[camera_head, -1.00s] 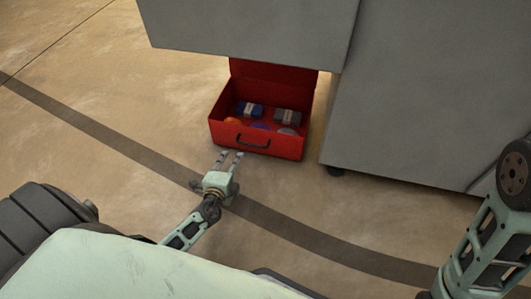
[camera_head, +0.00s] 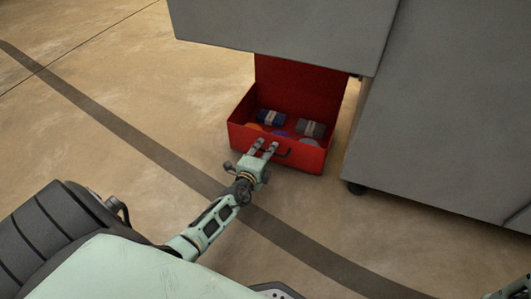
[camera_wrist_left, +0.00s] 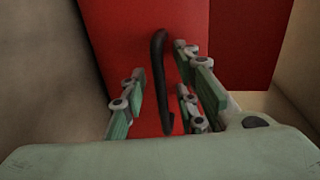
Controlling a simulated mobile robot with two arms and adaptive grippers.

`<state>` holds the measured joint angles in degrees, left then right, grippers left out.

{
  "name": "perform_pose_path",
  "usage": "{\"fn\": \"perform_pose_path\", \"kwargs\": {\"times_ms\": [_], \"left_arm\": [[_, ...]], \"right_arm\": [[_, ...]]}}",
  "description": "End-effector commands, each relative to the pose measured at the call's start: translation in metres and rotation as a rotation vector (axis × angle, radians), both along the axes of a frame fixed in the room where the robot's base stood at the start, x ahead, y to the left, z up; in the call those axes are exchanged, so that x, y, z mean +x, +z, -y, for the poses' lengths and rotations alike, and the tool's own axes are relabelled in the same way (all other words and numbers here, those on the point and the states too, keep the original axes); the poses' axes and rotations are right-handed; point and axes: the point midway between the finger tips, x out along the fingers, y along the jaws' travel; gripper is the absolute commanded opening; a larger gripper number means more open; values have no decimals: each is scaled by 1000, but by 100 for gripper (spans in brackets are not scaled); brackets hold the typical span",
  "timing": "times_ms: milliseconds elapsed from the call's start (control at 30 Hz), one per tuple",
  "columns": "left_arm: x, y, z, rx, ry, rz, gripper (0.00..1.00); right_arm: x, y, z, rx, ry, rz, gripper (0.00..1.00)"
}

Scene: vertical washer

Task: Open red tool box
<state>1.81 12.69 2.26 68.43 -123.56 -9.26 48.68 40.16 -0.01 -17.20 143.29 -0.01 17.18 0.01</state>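The red tool box (camera_head: 305,160) stands on the floor in the head view with its red lid (camera_head: 298,85) raised at the back. Inside lie a blue item (camera_head: 271,118), a grey item (camera_head: 311,128) and other small round things. My left gripper (camera_head: 264,145) is at the front wall, close to the dark handle (camera_head: 286,153). In the left wrist view, the fingers of my left gripper (camera_wrist_left: 165,95) are spread apart, with the dark handle (camera_wrist_left: 159,70) between them. I cannot tell whether they touch it. Only a bit of my right arm shows at the lower right; its gripper is out of view.
A large grey cabinet (camera_head: 450,120) stands right of the box on dark feet, and its grey upper part (camera_head: 280,30) hangs over the box's back. The floor left of the box is clear, crossed by a dark stripe (camera_head: 130,135).

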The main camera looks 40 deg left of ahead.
Motion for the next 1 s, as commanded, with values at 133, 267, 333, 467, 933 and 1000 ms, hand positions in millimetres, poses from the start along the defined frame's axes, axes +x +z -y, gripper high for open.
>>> {"fn": "perform_pose_path", "kwargs": {"times_ms": [133, 267, 333, 467, 933, 1000], "left_arm": [[0, 0, 0, 0, 0, 0, 28], [0, 0, 0, 0, 0, 0, 19], [0, 0, 0, 0, 0, 0, 13], [0, 0, 0, 0, 0, -1, 2], [-1, 0, 0, -3, 1, 0, 0], [-1, 0, 0, -4, 1, -1, 0]], "right_arm": [[0, 0, 0, 0, 0, 0, 40], [0, 0, 0, -1, 0, 0, 40], [0, 0, 0, -1, 0, 0, 40], [0, 0, 0, -1, 0, 0, 40], [0, 0, 0, -1, -1, -1, 40], [0, 0, 0, 0, 0, -1, 40]]}}
